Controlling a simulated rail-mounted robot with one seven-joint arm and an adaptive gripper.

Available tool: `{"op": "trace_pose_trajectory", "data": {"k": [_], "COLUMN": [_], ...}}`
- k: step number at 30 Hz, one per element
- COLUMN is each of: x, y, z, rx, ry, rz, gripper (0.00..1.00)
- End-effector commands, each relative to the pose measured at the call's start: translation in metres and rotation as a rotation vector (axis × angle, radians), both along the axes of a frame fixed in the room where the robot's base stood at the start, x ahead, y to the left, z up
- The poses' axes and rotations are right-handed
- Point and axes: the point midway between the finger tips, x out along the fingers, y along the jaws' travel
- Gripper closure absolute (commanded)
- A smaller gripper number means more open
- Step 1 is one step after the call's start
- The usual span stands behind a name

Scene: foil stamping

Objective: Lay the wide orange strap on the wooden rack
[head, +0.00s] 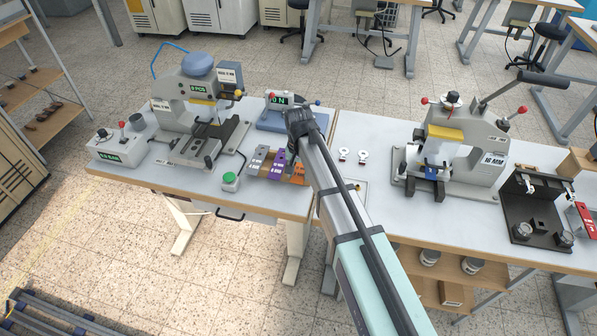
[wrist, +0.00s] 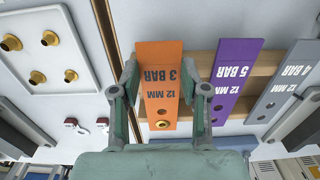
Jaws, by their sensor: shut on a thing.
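The wide orange strap (wrist: 158,85), marked 12 MM 3 BAR with a brass ring near one end, lies between the fingers of my gripper (wrist: 160,76), which is shut on its sides. The strap is over the left end of the wooden rack (wrist: 216,58), in line with a purple strap and a grey strap. Whether it rests on the rack or hangs just above it, I cannot tell. In the head view, part of the orange strap (head: 296,173) shows beside my arm, which hides the fingers.
The purple strap (wrist: 235,78) and grey strap (wrist: 289,82) stand close to the right finger. A white tray (wrist: 30,28) with brass parts lies left. In the head view, presses (head: 205,105) (head: 462,150) stand on both tables, and a green button (head: 230,179) is near the rack.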

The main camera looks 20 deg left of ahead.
Motion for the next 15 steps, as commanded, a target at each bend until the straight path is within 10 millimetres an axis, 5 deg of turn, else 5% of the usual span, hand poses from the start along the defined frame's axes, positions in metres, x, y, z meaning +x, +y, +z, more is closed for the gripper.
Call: {"op": "trace_pose_trajectory", "data": {"k": [1,2,4,15], "x": [0.0,0.0,0.0,0.0002], "y": [0.0,0.0,0.0,0.0001], "z": [0.0001,0.0001,0.0002,0.003], "rx": [0.0,0.0,0.0,0.0], "ry": [0.0,0.0,0.0,-0.001], "rz": [0.0,0.0,0.0,0.0], "gripper": [0.79,0.45,0.26,0.26]}}
